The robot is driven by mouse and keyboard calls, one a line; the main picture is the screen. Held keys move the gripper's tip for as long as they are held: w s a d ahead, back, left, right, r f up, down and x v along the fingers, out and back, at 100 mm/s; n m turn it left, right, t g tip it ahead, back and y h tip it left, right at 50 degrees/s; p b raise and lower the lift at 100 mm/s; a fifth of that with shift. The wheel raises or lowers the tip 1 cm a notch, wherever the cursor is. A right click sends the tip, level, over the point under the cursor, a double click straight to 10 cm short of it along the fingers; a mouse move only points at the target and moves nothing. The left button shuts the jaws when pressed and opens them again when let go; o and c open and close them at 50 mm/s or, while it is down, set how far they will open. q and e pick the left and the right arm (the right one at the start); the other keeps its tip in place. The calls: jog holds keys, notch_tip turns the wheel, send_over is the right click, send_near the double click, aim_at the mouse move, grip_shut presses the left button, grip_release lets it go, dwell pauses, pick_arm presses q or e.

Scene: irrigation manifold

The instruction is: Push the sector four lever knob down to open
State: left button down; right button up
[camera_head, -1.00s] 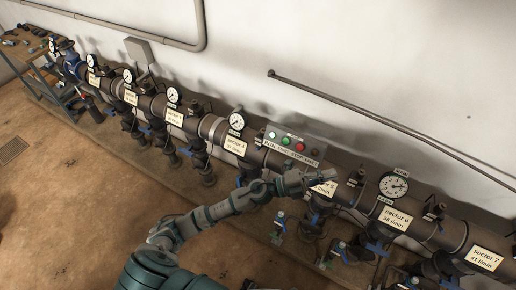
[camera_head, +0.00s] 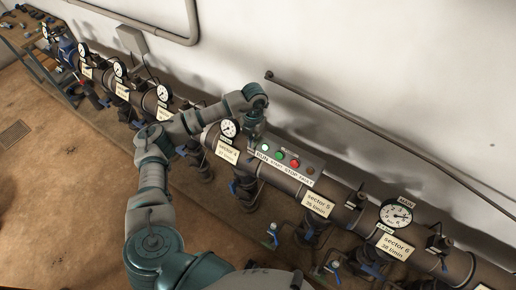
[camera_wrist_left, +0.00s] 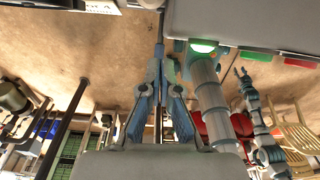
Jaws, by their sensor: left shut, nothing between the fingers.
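My left gripper (camera_head: 254,136) points down at the left end of the button box, beside the pipe and to the right of the sector 4 label (camera_head: 228,151). Its fingers are shut and empty; they also show in the left wrist view (camera_wrist_left: 160,75). A blue lever part (camera_head: 232,187) shows below the sector 4 label, apart from the gripper and lower down. I cannot make out its knob clearly. A small teal arm, probably my right one, shows at the right of the left wrist view, with its gripper (camera_wrist_left: 243,77) too small to read.
The button box (camera_head: 288,165), with green and red buttons, sits close to my left gripper. The sector 4 gauge (camera_head: 229,128) is just left of it. The sector 5 label (camera_head: 318,204) and more valves continue along the pipe to the right. The floor in front is clear.

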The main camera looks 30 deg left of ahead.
aim_at(250, 159)
pick_arm(q)
jog(key=shift+s+r, duration=0.3)
jog(key=shift+s, duration=0.25)
jog(key=shift+s+r, duration=0.3)
jog(key=shift+s, duration=0.25)
notch_tip(250, 159, down, 7)
jog(key=b, duration=0.4)
jog(key=shift+r, duration=0.15)
jog(key=shift+w+f, duration=0.1)
jog(key=shift+f, duration=0.35)
pick_arm(e)
jog(key=f, duration=0.2)
jog(key=s+f, duration=0.1)
jog(key=f, duration=0.1)
jog(key=shift+a+f, duration=0.1)
jog(key=shift+f, duration=0.1)
pick_arm(q)
jog(key=shift+a, duration=0.1)
